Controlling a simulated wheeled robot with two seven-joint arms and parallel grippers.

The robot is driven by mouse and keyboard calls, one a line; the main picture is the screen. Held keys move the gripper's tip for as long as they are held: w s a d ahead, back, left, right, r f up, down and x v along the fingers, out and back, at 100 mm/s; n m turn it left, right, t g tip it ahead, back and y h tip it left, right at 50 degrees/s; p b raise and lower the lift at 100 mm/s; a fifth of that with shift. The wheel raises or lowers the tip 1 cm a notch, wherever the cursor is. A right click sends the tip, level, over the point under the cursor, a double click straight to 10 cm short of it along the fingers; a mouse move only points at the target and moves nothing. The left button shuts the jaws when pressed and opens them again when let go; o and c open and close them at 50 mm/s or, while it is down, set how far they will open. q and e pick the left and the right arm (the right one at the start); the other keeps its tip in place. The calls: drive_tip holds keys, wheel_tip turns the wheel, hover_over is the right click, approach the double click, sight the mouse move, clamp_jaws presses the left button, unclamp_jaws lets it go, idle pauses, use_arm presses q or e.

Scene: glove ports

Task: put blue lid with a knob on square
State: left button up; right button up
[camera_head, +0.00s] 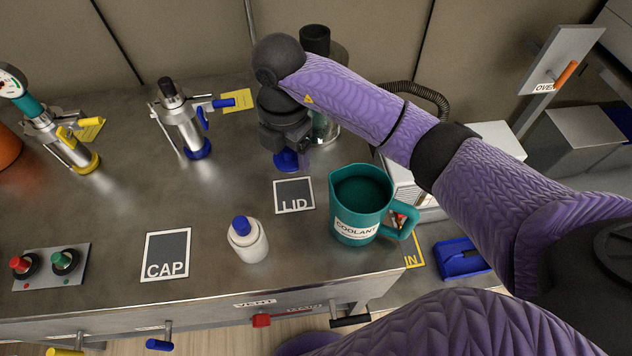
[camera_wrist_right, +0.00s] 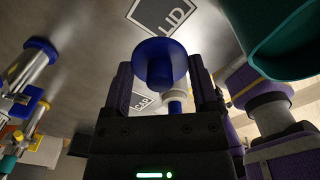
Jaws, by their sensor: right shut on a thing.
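The blue lid with a knob (camera_head: 287,160) is under my right gripper (camera_head: 288,143), which is shut on it. In the right wrist view the lid (camera_wrist_right: 160,62) sits between the two fingers of the gripper (camera_wrist_right: 170,85). The dark square marked LID (camera_head: 294,191) lies on the bench just in front of the lid, and part of it shows in the wrist view (camera_wrist_right: 165,14). The lid appears above the bench, behind the square and apart from it. My left gripper is not in view.
A teal COOLANT jug (camera_head: 360,205) stands right of the LID square. A white bottle with a blue cap (camera_head: 248,240) stands in front of it. A CAP square (camera_head: 167,255) and a button box (camera_head: 50,266) are at left. Metal cylinders with valves (camera_head: 185,125) stand behind.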

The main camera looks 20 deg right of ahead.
sight(294, 194)
wheel_tip(294, 194, down, 10)
drive_tip(key=b, duration=0.4)
drive_tip(key=shift+f+b, duration=0.2)
drive_tip(key=shift+b, duration=0.1)
drive_tip(key=shift+r, duration=0.15)
drive_tip(key=o, duration=1.2)
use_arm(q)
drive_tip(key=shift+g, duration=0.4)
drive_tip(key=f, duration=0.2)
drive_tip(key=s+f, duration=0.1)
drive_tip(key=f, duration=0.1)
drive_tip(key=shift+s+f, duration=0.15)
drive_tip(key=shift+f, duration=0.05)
use_arm(e)
drive_tip(key=shift+r, duration=0.2)
wheel_tip(294, 194, up, 12)
drive_tip(key=p, duration=0.5)
drive_tip(key=shift+f+p, duration=0.1)
drive_tip(key=shift+p, duration=0.2)
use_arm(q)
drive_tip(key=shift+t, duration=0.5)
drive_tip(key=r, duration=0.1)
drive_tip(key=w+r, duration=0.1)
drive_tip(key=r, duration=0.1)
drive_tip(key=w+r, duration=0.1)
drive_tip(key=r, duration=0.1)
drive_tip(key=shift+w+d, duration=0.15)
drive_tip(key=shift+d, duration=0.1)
